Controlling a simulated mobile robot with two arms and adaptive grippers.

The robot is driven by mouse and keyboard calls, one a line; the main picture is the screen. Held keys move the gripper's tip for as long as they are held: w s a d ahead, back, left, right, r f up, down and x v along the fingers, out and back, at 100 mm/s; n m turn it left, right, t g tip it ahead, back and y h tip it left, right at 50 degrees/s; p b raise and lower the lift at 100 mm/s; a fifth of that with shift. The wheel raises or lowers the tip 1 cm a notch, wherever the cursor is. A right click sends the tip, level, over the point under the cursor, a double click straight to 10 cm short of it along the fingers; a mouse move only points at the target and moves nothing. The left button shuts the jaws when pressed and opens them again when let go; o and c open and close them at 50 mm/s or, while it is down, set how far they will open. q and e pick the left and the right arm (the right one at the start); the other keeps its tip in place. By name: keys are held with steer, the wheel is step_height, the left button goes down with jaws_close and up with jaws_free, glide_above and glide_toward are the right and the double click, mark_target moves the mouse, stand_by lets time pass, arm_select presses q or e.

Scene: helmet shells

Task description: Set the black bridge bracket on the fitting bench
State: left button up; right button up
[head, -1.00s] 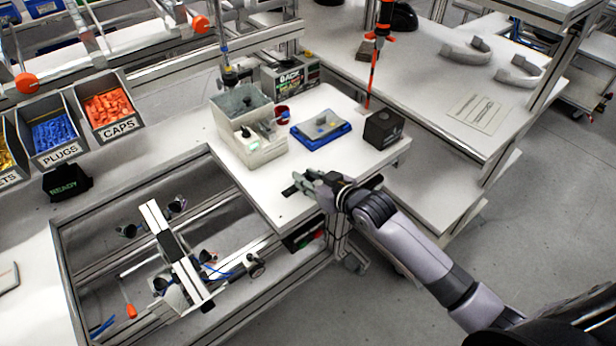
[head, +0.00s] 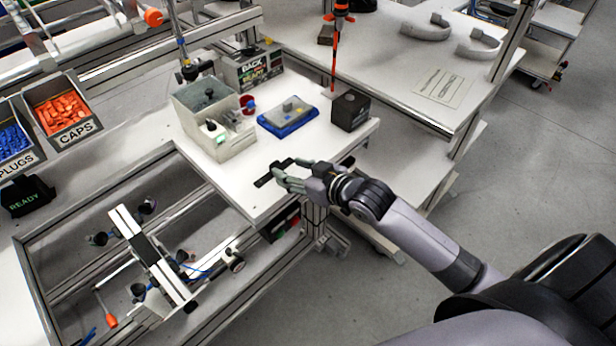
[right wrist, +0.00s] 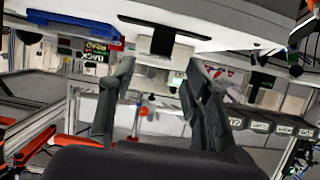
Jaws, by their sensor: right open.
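The black bridge bracket (head: 264,181) lies flat near the front of the white fitting bench (head: 252,205). It looks like a narrow dark bar, partly hidden by my right gripper's fingers. My right gripper (head: 282,177) is open, its fingers low over the bench at the bracket. In the right wrist view, the gripper's two fingers (right wrist: 160,66) stand well apart with nothing clasped between them. Dark strips show near the white surface at the top of that view; I cannot tell their exact contact with the fingers. My left gripper is not in view.
A grey bin (head: 216,140), a blue tray (head: 289,127) and a black box (head: 350,111) stand farther back on the bench. An orange-and-black tool (head: 334,50) hangs behind. An open aluminium frame with a fixture (head: 150,258) lies left.

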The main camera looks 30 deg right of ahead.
steer(key=v, duration=0.6)
steer(key=shift+s+b, duration=0.15)
steer(key=shift+b, duration=0.25)
steer(key=d+f+m+g+h, duration=0.1)
steer(key=d+f+h, duration=0.15)
steer(key=f, duration=0.65)
steer(key=d+f+m+g+h, duration=0.1)
steer(key=d+f, duration=0.3)
steer(key=f, duration=0.6)
steer(key=s+d+f+g, duration=0.1)
steer(key=s+f, duration=0.3)
steer(key=f, duration=0.3)
steer(key=s+d+f+g, duration=0.2)
steer(key=s+f, duration=0.1)
steer(key=f, duration=0.5)
steer(key=s+a+f+g+b, duration=0.1)
steer(key=s+a+f+g, duration=0.2)
steer(key=s+f, duration=0.9)
steer(key=s+a+f+g+h+b, duration=0.1)
steer(key=s+a+f, duration=0.4)
steer(key=s+f, duration=0.8)
steer(key=shift+s+g+b, duration=0.8)
steer(key=shift+s+g, duration=0.5)
steer(key=shift+s, duration=2.65)
